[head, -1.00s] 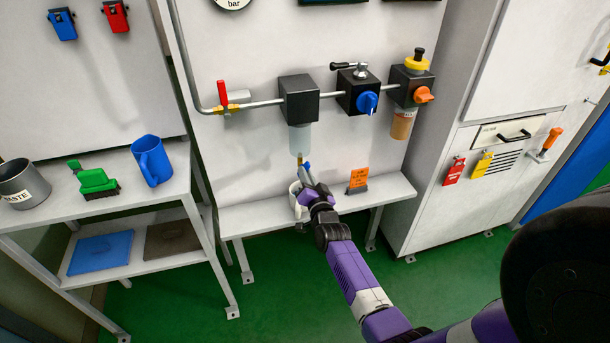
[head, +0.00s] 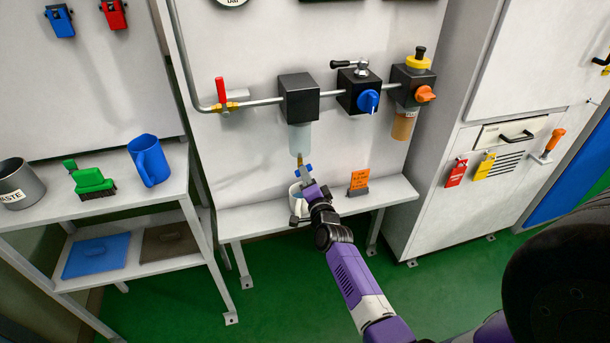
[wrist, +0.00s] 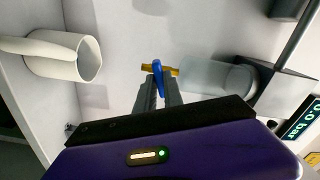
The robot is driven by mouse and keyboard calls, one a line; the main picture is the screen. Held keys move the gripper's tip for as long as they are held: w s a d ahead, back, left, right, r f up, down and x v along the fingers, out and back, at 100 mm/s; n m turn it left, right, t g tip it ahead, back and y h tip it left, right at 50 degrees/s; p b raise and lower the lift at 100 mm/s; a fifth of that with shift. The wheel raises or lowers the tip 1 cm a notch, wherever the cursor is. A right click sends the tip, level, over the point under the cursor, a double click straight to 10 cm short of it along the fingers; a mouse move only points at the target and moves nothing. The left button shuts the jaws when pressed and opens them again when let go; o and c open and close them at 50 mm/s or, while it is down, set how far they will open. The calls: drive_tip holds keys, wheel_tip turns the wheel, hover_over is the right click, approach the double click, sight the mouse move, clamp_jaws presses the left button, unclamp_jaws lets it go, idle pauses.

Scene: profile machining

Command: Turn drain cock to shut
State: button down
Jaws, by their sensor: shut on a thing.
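The drain cock is a small brass fitting (head: 300,160) under the clear bowl (head: 300,138) of the left black block. Its blue lever (head: 308,167) shows in the head view. In the wrist view the brass body (wrist: 174,71) lies in line with the bowl (wrist: 205,76), and the blue lever (wrist: 157,70) stands crosswise to it. My gripper (head: 303,173) is at the cock. In the wrist view my gripper (wrist: 159,84) has its fingers shut on the blue lever, one on each side. The fingers partly hide the lever.
A white mug (head: 296,190) stands on the shelf (head: 240,218) below the cock, partly behind my gripper; it also shows in the wrist view (wrist: 62,55). An orange sign (head: 359,180) stands to the right. A red-handled valve (head: 221,92) is on the pipe at left.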

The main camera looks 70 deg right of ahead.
drive_tip(key=shift+f+m, duration=0.1)
drive_tip(key=shift+m, duration=0.2)
drive_tip(key=m, duration=0.3)
drive_tip(key=shift+m+b, duration=0.4)
drive_tip(key=c, duration=1.3)
unclamp_jaws()
drive_tip(key=shift+p+v, duration=1)
drive_tip(key=shift+v, duration=2.5)
